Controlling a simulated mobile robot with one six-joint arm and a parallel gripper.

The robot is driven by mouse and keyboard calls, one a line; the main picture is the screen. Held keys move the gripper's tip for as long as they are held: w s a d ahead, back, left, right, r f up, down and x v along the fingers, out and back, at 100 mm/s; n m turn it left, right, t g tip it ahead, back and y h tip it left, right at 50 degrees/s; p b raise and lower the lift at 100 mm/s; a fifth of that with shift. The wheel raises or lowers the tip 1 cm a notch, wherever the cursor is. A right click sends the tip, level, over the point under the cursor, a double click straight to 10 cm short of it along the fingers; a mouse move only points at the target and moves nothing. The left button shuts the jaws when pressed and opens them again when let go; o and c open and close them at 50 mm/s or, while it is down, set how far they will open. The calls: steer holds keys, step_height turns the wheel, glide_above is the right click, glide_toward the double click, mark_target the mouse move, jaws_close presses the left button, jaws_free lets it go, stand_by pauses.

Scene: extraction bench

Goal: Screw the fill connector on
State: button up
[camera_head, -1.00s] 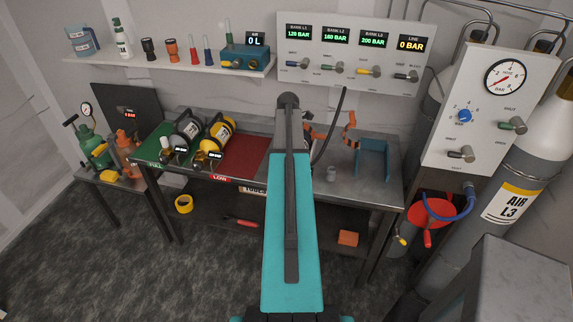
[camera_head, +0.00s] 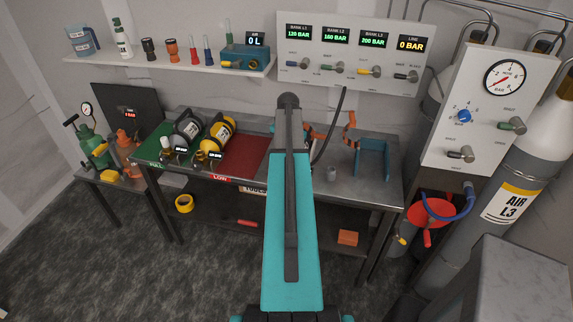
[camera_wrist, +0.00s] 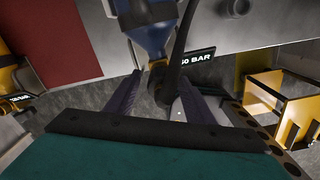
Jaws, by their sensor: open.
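A black hose (camera_head: 334,125) hangs from the wall panel and drops behind my arm in the head view. In the wrist view the hose (camera_wrist: 183,45) runs down to a dark round fitting (camera_wrist: 160,84), which looks like the fill connector. My gripper (camera_wrist: 163,108) is open, with a dark finger on either side of that fitting. I cannot tell whether the fingers touch it. A blue cylinder (camera_wrist: 150,35) lies just beyond, with a partly covered BAR display (camera_wrist: 197,58) beside it. Whether the fitting is seated on a valve is hidden. My arm hides the gripper in the head view.
A yellow cylinder (camera_head: 218,132) and a dark cylinder (camera_head: 188,129) lie on the bench's left mats. A blue bracket (camera_head: 373,158) and small grey cup (camera_head: 331,173) stand to the right. The wall panel (camera_head: 352,55) shows LINE 0 BAR. An orange clamp (camera_head: 349,133) rises close by.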

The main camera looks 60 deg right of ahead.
steer(key=shift+n, duration=1.9)
steer(key=c, duration=1.2)
steer(key=shift+o, duration=0.2)
steer(key=shift+m, duration=3.2)
steer(key=m, duration=1.4)
steer(key=shift+p, duration=0.35)
steer(key=shift+f+m, duration=0.1)
steer(key=shift+m, duration=3.4)
